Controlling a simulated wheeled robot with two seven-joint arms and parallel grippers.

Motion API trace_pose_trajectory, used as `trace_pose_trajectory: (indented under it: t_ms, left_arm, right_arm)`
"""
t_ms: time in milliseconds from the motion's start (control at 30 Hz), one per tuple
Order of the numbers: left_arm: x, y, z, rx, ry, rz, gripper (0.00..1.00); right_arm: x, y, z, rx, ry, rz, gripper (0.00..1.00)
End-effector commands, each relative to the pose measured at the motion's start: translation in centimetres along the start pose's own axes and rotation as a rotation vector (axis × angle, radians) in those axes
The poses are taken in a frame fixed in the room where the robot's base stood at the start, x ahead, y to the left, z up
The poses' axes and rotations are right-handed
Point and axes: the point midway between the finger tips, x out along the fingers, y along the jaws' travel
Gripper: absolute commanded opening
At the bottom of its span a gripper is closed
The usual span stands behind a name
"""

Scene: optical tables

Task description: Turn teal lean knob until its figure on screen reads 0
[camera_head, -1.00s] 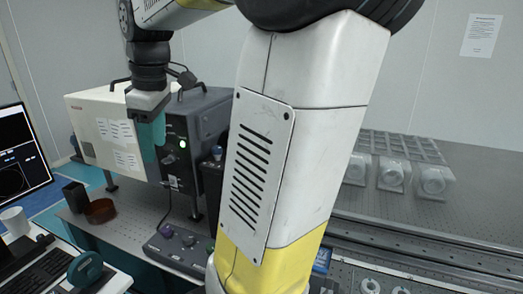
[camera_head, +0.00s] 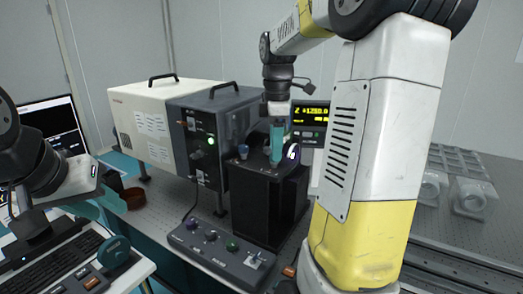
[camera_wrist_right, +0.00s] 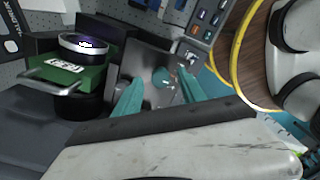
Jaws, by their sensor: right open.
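A small round teal knob (camera_wrist_right: 161,77) shows in the right wrist view on a grey plate. My right gripper (camera_wrist_right: 160,84) is open, with one teal finger on each side of the knob in that view; I cannot tell whether they touch it. In the head view my right gripper (camera_head: 277,145) points down over the top of a black box (camera_head: 262,205), and the teal knob cannot be made out there. A monitor (camera_head: 42,118) stands at the far left, its figures too small to read.
A control box (camera_head: 215,250) with several coloured knobs lies in front of the black box. A yellow-digit display (camera_head: 311,113) stands behind my right gripper. A cream and dark grey instrument (camera_head: 150,130) is at the back. A keyboard (camera_head: 60,255) is at lower left.

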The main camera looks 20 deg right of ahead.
Motion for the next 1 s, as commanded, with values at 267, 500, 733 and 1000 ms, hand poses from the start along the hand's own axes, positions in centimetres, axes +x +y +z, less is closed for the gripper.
trace_pose_trajectory:
  t_ms: [267,500,733,1000]
  left_arm:
    - [0.0,0.0,0.0,0.0,0.0,0.0,0.36]
    - [0.01,0.01,0.0,0.0,0.0,0.0,0.36]
    - [0.01,0.01,0.0,0.0,0.0,0.0,0.36]
    - [0.01,0.01,0.0,0.0,0.0,0.0,0.36]
  right_arm:
    - [1.42,0.0,0.0,0.0,0.0,0.001,0.49]
    - [1.4,0.0,-0.01,0.001,0.0,0.001,0.33]
    - [1.38,0.0,-0.01,0.001,0.0,0.001,0.0]
    - [1.37,0.0,-0.02,0.027,0.0,0.001,0.0]
